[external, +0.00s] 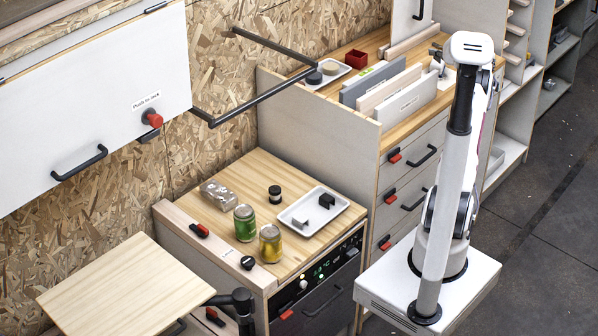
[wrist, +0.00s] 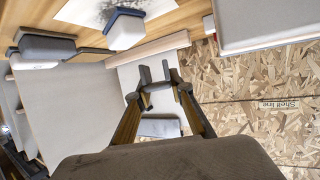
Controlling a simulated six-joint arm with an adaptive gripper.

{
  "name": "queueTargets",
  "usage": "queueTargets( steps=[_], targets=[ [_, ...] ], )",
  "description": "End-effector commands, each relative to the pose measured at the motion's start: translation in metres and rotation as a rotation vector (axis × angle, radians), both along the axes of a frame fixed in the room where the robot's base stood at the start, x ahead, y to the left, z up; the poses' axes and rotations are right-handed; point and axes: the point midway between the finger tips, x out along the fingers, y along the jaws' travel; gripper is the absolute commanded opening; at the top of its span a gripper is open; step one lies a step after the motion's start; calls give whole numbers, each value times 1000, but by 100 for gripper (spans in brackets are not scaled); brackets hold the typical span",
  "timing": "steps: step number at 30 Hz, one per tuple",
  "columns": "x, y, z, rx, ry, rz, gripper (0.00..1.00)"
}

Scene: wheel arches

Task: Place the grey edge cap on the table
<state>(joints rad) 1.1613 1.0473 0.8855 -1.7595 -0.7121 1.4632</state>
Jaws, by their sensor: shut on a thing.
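My gripper (wrist: 160,92) is in the middle of the wrist view, its two fingers closed in on a small grey forked piece (wrist: 155,78), which looks like the grey edge cap. Fingers hide part of it. In the external view my gripper (external: 438,62) is small and partly behind my arm, above the right-hand wooden counter; what it holds is too small to make out there. A small grey piece (external: 300,222) of similar kind lies in the white tray (external: 336,222), beside a black piece (external: 326,200). A bare pale wooden table (external: 120,288) stands at the lower left.
Upright panels (external: 385,92), a red box (external: 356,59) and a small tray stand on the right-hand counter. Black bars (external: 262,98) jut from the chipboard wall. The wooden table is clear.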

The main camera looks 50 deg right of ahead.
Motion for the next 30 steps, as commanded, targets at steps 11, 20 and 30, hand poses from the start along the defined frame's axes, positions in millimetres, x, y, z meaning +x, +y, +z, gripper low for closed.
queueTargets(
  steps=[11,20,30],
  targets=[
    [1,1,-10,3,0,0,10],
    [1,1,-49,3,1,1,10],
    [1,1,-63,1,0,1,10]
  ],
)
